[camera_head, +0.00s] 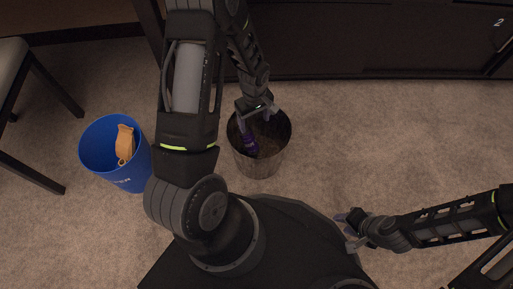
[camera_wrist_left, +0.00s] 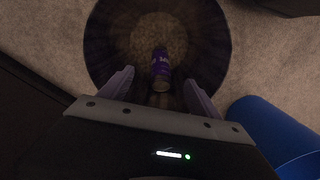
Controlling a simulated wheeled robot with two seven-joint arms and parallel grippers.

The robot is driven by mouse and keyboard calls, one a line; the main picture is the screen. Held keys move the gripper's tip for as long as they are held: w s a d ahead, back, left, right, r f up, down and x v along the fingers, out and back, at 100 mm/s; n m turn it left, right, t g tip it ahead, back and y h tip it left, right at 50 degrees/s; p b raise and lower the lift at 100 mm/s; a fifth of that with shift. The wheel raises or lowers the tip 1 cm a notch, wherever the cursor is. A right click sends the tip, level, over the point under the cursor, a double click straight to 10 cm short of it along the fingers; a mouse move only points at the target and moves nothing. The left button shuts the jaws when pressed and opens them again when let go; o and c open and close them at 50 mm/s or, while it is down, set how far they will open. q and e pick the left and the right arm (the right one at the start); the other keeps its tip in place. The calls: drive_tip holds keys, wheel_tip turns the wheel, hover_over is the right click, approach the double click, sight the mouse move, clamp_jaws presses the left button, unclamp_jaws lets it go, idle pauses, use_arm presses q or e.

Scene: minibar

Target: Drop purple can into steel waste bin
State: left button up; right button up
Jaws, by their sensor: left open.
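The steel waste bin (camera_head: 262,166) stands on the carpet just ahead of my base; its round opening also shows in the left wrist view (camera_wrist_left: 100,55). The purple can (camera_head: 250,146) is at the bin's opening, below my left gripper (camera_head: 257,108). In the left wrist view the can (camera_wrist_left: 161,66) appears between the two fingers, with a gap on each side. My left gripper (camera_wrist_left: 160,85) is open above the bin and points down into it. My right gripper (camera_head: 350,227) is at the right of my base, away from the bin; its finger gap is too small to judge.
A blue bin (camera_head: 130,178) with an orange-tan item (camera_head: 125,143) inside stands left of the steel bin. A chair (camera_head: 12,70) is at the far left. A dark cabinet (camera_head: 390,40) runs along the back. Carpet to the right is clear.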

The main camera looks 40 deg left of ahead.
use_arm(q)
wheel_tip(320, 180, up, 7)
drive_tip(key=p, duration=0.2)
drive_tip(key=shift+p, duration=0.3)
idle(0.6)
